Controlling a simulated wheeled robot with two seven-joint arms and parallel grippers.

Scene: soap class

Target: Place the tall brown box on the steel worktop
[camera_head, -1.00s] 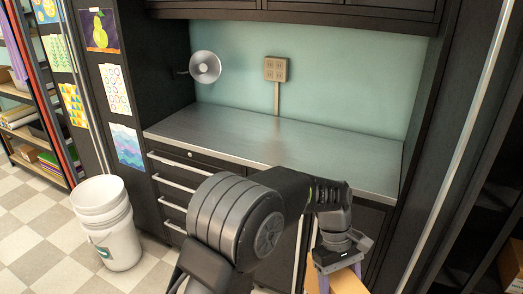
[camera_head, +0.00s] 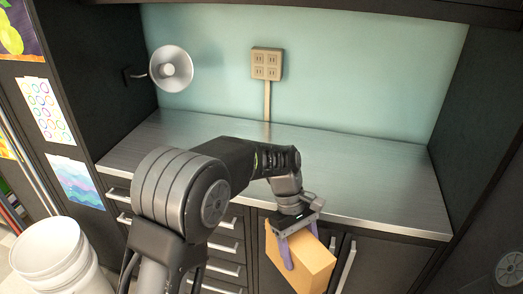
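The brown box (camera_head: 309,264) is tan cardboard and hangs tilted in front of the cabinet, below the worktop's front edge. My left gripper (camera_head: 298,245) points down, with its purple fingers on either side of the box's upper part, shut on it. The steel worktop (camera_head: 350,170) is a bare brushed-metal surface behind and above the box. My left arm hides part of its front left area. My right gripper is not in view.
A wall lamp (camera_head: 171,68) sticks out at the worktop's back left, and an outlet box (camera_head: 267,64) is on the back wall. Dark cabinet walls close both sides and an overhang is above. White buckets (camera_head: 56,258) stand at lower left.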

